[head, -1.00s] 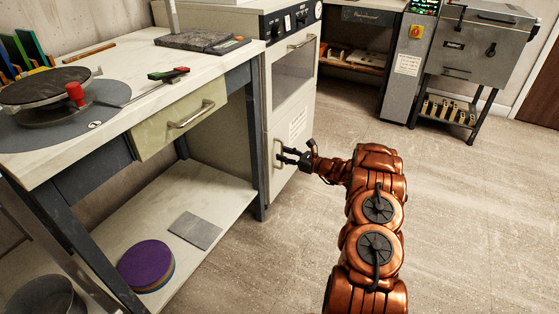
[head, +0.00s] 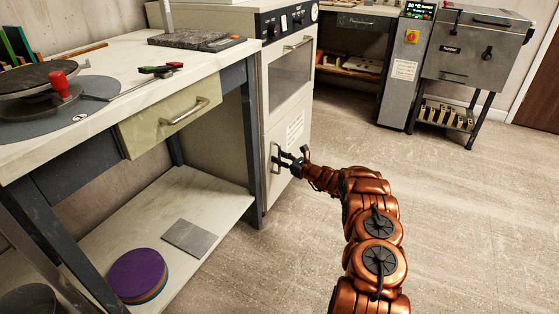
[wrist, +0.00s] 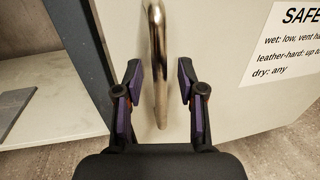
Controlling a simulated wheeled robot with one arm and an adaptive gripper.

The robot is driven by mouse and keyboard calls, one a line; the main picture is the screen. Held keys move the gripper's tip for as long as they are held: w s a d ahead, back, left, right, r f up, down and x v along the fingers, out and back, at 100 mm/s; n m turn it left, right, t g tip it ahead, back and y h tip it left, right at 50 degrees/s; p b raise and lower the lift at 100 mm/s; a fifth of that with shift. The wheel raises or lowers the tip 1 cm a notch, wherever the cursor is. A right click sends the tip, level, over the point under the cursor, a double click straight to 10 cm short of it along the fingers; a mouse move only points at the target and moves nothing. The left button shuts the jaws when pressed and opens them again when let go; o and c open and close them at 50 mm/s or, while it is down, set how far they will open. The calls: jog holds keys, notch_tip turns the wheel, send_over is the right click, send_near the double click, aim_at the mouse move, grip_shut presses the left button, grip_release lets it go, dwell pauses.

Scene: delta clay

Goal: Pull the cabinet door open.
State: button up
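The pale cabinet door (head: 291,140) is the lower front panel below the oven-like window, and it looks shut. Its vertical metal bar handle (head: 274,158) is near the door's left edge. In the wrist view the handle (wrist: 157,50) runs down between the two purple-and-black fingers of my gripper (wrist: 160,75). The fingers are open, with a gap visible on each side of the bar. I cannot tell how deep the bar sits between them. In the head view my gripper (head: 284,161) is right at the handle.
A workbench (head: 100,118) with a green drawer (head: 170,122) and lower shelf (head: 150,235) stands left of the cabinet. A printed sign (wrist: 290,45) is on the door. The floor (head: 290,250) to the right is clear. A grey machine (head: 473,60) stands at the back right.

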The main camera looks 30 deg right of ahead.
jog(key=shift+w+a, duration=0.1)
jog(key=shift+w, duration=0.25)
grip_shut()
dwell(0.6)
